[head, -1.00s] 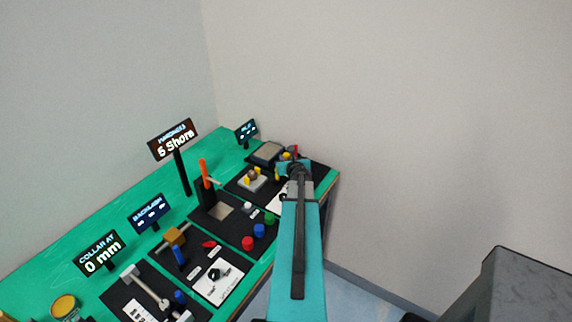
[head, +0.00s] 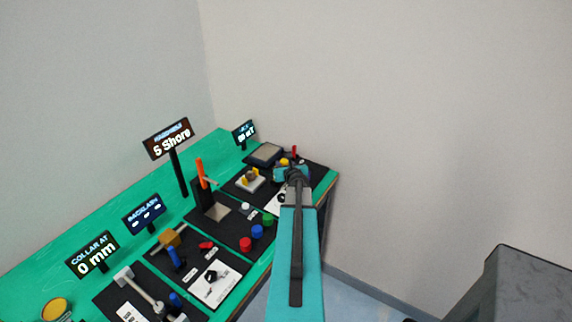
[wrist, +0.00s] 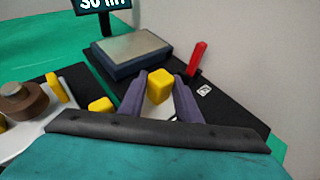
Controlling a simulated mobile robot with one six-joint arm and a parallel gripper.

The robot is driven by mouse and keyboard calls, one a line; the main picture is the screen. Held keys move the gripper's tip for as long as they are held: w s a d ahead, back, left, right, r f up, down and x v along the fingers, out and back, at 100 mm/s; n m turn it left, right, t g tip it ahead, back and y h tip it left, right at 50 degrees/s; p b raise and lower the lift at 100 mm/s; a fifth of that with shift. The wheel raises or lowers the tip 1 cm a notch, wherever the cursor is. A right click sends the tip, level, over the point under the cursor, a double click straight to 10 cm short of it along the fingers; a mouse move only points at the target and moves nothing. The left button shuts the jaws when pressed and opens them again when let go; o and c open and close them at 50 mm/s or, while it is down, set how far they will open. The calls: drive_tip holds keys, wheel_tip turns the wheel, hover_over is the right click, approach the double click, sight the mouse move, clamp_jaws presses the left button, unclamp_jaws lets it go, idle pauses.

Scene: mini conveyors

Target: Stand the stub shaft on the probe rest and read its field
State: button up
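The stub shaft appears to be the brown and grey round piece (wrist: 22,100) standing on a pale rest between yellow posts; the same piece shows in the head view (head: 251,175). The rest's pale plate (wrist: 28,140) is at the left of the wrist view. My gripper (wrist: 161,88) is right of the rest, with its purple fingers on either side of a yellow block (wrist: 160,86). I cannot tell whether the fingers clamp the block or only flank it. The field display (head: 243,133) shows a value in mT, too blurred to read surely.
A grey-topped pad (wrist: 130,50) lies behind my gripper, with a red upright handle (wrist: 197,58) to its right. A small yellow block (wrist: 101,104) sits between rest and gripper. Other stations, with coloured buttons (head: 256,231), fill the green bench toward the lower left.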

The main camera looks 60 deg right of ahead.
drive_tip(key=shift+r, duration=0.2)
drive_tip(key=shift+b+v, duration=0.5)
drive_tip(key=shift+v, duration=3.7)
drive_tip(key=shift+p+v, duration=0.7)
drive_tip(key=shift+v, duration=0.35)
drive_tip(key=shift+s+a+r+p, duration=0.3)
drive_tip(key=shift+s+p, duration=0.05)
drive_tip(key=shift+p, duration=0.25)
drive_tip(key=shift+d+f, duration=0.1)
drive_tip(key=shift+s, duration=0.1)
